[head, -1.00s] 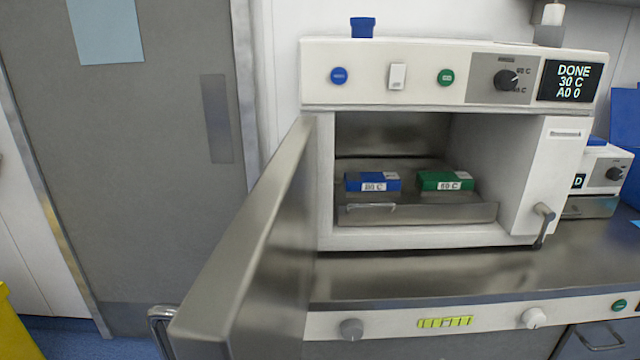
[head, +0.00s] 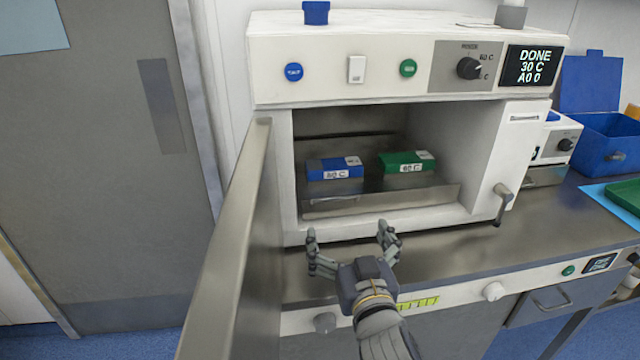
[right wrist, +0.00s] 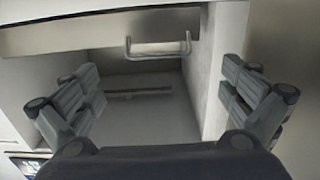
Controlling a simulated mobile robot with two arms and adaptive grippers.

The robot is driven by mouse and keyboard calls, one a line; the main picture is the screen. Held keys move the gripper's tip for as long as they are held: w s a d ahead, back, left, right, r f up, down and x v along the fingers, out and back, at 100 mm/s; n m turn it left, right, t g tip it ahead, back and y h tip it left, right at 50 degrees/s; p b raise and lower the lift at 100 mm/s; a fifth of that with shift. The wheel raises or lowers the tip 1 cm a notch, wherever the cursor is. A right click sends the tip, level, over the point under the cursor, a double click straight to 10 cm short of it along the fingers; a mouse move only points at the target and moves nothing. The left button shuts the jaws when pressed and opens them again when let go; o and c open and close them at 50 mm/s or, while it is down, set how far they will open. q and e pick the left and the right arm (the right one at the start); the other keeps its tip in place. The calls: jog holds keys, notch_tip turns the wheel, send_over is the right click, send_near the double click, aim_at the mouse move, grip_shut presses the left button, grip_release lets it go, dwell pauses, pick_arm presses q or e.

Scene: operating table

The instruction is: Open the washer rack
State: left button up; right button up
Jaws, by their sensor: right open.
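The washer (head: 280,90) stands on the counter with its metal door (head: 235,240) swung open to the left. Inside is the metal washer rack (head: 420,196), holding a blue box (head: 335,169) and a green box (head: 405,162). The rack's handle (head: 333,200) is on the left part of its front; it also shows in the right wrist view (right wrist: 158,50). My right gripper (head: 349,240) is open and empty, in front of and below the opening. In the right wrist view, the handle appears between its spread fingers (right wrist: 158,72), apart from them. My left gripper is not in view.
The open door is close to the left of my right gripper. A latch lever (head: 502,200) hangs at the opening's right. The steel counter (head: 450,245) is clear in front. A blue bin (head: 595,145) and a green tray (head: 625,195) are at the right.

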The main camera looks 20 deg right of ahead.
aim_at(335, 199)
jog(key=x, duration=0.3)
jog(key=p+x, duration=0.1)
jog(key=x, duration=0.3)
jog(key=p+x, duration=0.1)
jog(key=x, duration=0.2)
jog(key=shift+w+r, duration=0.35)
jog(key=shift+w, duration=0.05)
jog(key=shift+d, duration=0.1)
jog(key=c, duration=1.2)
jog(key=shift+s, duration=0.1)
jog(key=shift+c, duration=0.2)
